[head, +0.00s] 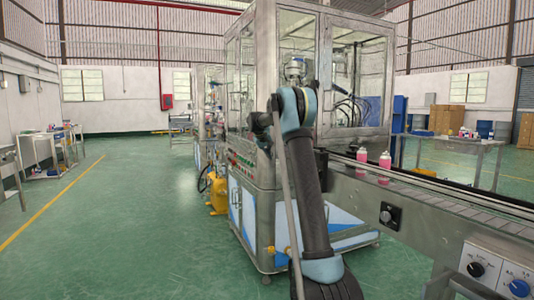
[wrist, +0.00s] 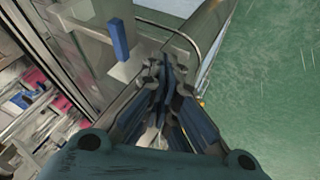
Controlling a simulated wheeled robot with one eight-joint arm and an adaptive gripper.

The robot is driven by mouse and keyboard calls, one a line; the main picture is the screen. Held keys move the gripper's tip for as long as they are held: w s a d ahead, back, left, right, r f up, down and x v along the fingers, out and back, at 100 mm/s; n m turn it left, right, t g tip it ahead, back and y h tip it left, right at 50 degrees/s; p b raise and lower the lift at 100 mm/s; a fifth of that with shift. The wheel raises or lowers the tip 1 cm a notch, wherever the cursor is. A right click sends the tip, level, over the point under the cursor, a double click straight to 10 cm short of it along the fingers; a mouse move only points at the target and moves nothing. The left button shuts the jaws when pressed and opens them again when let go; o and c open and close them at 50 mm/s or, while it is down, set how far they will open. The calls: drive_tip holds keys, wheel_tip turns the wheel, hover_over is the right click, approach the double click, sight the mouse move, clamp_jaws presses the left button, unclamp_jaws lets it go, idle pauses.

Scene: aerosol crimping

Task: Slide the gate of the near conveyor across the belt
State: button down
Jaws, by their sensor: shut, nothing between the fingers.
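The near conveyor (head: 430,218) runs along the right in the head view, with a grey slatted belt and two pink cans (head: 385,160) on it. In the wrist view, a blue upright handle (wrist: 118,40) stands by a pale metal plate (wrist: 126,69) at the conveyor's edge; it looks like the gate's handle. My gripper (wrist: 164,68) is shut and empty, just right of and below this handle in the picture, apart from it. In the head view my arm hides the gripper and the gate cannot be made out.
A glass-walled machine cabinet (head: 355,80) stands behind my arm at the conveyor's far end. Control panels with knobs (head: 478,268) are on the conveyor's near side. A curved metal rail (wrist: 185,40) passes close to my gripper. Green floor (head: 130,220) is clear at left.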

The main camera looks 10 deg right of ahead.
drive_tip(key=shift+w+d+f, duration=0.1)
drive_tip(key=shift+w+d, duration=0.15)
drive_tip(key=shift+d, duration=0.4)
drive_tip(key=shift+w+d+f, duration=0.1)
drive_tip(key=shift+w+d, duration=0.15)
drive_tip(key=shift+d, duration=0.45)
drive_tip(key=shift+w+d+f, duration=0.1)
drive_tip(key=shift+w+d, duration=0.15)
drive_tip(key=shift+d, duration=0.4)
drive_tip(key=d, duration=0.2)
drive_tip(key=w+d, duration=0.1)
drive_tip(key=d, duration=0.1)
drive_tip(key=w+d, duration=0.1)
drive_tip(key=d, duration=0.1)
drive_tip(key=shift+w+d+r, duration=0.1)
drive_tip(key=shift+d, duration=0.25)
